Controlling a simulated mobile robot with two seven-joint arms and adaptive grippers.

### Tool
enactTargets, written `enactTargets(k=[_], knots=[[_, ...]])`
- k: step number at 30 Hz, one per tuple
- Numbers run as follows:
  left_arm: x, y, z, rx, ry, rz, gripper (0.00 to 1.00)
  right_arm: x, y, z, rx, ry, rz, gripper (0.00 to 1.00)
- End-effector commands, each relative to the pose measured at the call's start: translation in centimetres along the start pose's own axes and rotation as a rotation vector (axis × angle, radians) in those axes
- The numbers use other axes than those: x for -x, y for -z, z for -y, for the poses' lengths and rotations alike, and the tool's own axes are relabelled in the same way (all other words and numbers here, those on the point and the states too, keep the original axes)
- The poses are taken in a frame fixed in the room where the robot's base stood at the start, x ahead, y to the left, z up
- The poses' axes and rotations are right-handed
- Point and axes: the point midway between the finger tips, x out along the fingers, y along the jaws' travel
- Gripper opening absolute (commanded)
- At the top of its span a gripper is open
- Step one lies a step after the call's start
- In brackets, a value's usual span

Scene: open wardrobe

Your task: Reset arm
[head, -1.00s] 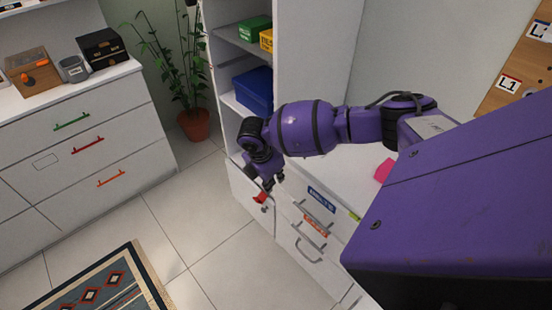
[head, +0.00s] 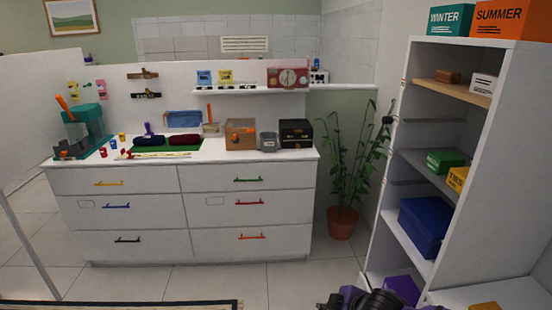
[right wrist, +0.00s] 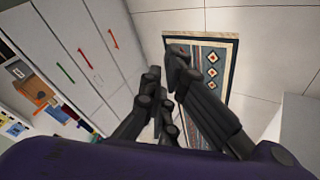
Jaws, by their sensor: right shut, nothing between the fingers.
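My right gripper (right wrist: 165,85) shows in the right wrist view with its dark fingers close together and nothing between them. It hangs over the tiled floor, with the patterned rug (right wrist: 207,68) beyond it. In the head view, part of my purple right arm shows at the bottom edge, in front of the open wardrobe (head: 510,120). The fingertips cannot be made out there. My left gripper is in neither view.
A white drawer cabinet (head: 150,212) stands ahead, with boxes and tools on top. A potted plant (head: 342,222) stands between it and the wardrobe. The wardrobe shelves hold a blue box (head: 425,224) and smaller boxes. The tiled floor (head: 200,280) before the cabinet is clear.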

Motion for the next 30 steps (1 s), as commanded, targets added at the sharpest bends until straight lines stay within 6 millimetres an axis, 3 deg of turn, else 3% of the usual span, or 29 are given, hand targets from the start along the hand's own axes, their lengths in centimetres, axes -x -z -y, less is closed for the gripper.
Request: enactTargets(k=[1,4,9,14,21,25,30], knots=[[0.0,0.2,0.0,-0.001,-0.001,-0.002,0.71,-0.1,1.3,2.4,-0.075,-0.008,-0.063,0.00],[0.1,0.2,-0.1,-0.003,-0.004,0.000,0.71,0.5,3.2,5.8,-0.239,-0.047,-0.180,0.00],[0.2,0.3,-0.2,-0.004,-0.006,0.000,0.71,2.8,2.7,10.7,-0.532,-0.124,-0.296,0.00],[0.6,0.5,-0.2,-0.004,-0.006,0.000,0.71,5.6,-1.6,15.4,-0.775,-0.210,-0.291,0.00],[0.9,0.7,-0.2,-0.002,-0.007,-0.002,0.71,10.5,-11.0,25.3,-1.033,-0.290,-0.100,0.00],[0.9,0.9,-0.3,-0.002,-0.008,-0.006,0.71,12.2,-13.6,29.9,-1.109,-0.279,-0.017,0.00],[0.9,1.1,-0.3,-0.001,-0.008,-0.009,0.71,13.0,-14.6,32.2,-1.130,-0.263,0.020,0.00]])
